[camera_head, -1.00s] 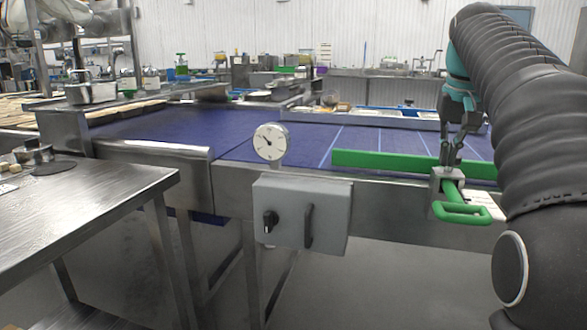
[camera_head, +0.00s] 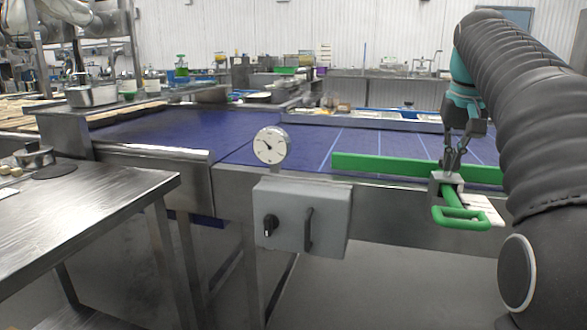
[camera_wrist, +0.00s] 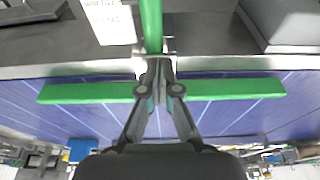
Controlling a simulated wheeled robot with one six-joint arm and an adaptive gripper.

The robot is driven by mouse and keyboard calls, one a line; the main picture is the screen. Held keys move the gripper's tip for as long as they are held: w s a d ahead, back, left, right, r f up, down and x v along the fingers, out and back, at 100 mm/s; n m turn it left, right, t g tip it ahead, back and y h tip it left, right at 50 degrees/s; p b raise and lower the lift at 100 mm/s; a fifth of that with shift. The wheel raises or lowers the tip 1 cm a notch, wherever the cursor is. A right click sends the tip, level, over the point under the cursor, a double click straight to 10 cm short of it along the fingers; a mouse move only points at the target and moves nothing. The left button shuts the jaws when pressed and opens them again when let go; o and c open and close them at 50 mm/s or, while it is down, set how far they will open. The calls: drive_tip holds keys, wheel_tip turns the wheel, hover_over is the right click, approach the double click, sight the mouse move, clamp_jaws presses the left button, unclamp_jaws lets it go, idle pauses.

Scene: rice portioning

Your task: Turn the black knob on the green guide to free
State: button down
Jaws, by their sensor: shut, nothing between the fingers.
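The green guide (camera_head: 390,163) is a long bar along the near edge of the blue belt, and it also shows in the wrist view (camera_wrist: 90,92). A metal clamp block (camera_head: 447,184) holds its green rod, which ends in a green loop handle (camera_head: 461,217). My gripper (camera_head: 452,168) points down at the clamp, with its fingertips together and empty. In the wrist view my gripper (camera_wrist: 159,70) meets the clamp area where the rod crosses the guide. I cannot make out the guide's black knob; the fingers cover that spot.
A grey control box (camera_head: 302,217) with its own black knob (camera_head: 269,225) and a black handle hangs on the belt frame left of the clamp. A round dial (camera_head: 271,146) stands above it. A white label (camera_wrist: 109,21) lies beside the rod. A steel table (camera_head: 75,215) stands at left.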

drive_tip(key=shift+s+d+p, duration=0.2)
drive_tip(key=shift+d+p, duration=0.2)
drive_tip(key=shift+p, duration=0.1)
drive_tip(key=shift+d, duration=0.75)
drive_tip(key=shift+s, duration=0.25)
drive_tip(key=w+v, duration=0.1)
drive_tip(key=v, duration=0.4)
drive_tip(key=shift+d+r, duration=0.2)
drive_tip(key=shift+r, duration=0.35)
drive_tip(key=shift+s, duration=0.15)
